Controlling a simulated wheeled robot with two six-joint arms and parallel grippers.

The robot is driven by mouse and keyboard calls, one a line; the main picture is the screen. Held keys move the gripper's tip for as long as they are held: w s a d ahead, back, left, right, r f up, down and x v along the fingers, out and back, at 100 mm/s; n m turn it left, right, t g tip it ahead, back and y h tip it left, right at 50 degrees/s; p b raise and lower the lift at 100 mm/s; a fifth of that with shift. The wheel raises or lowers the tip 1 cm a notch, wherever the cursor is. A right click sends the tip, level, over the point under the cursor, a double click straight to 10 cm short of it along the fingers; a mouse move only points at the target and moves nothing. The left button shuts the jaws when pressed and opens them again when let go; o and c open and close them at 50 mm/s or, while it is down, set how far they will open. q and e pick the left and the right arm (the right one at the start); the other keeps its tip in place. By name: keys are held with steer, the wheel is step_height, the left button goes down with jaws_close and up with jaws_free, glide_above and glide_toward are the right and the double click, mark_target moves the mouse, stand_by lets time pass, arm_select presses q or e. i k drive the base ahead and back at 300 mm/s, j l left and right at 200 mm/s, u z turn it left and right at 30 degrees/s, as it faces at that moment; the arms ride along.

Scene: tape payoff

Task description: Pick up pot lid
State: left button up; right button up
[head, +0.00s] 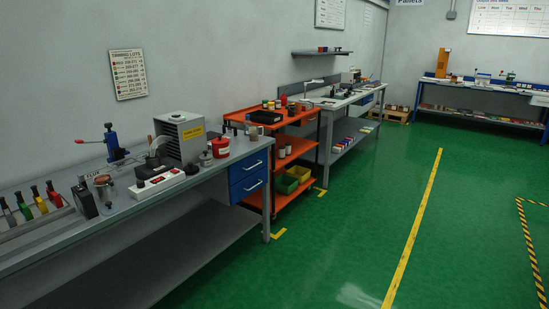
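A grey workbench (120,213) stands along the left wall with several small items on its top. Near its right end is a small grey round item with a knob on top (205,159), which could be the pot lid, but it is too small to tell. A red can (220,148) stands just behind and to the right of it. A copper-coloured pot (104,188) stands further left, and its top is hard to make out. A black pot-like unit (152,168) sits mid-bench behind a white box with a red switch (157,184). Neither of my grippers is in view.
A grey vented machine (181,137), a blue lever press (112,145) and coloured-handled tools (40,204) crowd the bench. A blue drawer unit (248,178) hangs under its right end. An orange cart (283,150) stands beyond. The green floor (345,225) to the right is open.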

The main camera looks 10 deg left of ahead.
mark_target(190, 168)
steer(key=i+u, duration=0.1)
steer(key=i, duration=0.45)
steer(key=i+l+u, duration=0.1)
steer(key=i, duration=0.5)
steer(key=i+l+u, duration=0.1)
steer(key=i, duration=0.45)
steer(key=i+l+u, duration=0.1)
steer(key=i, duration=0.45)
steer(key=l, duration=0.15)
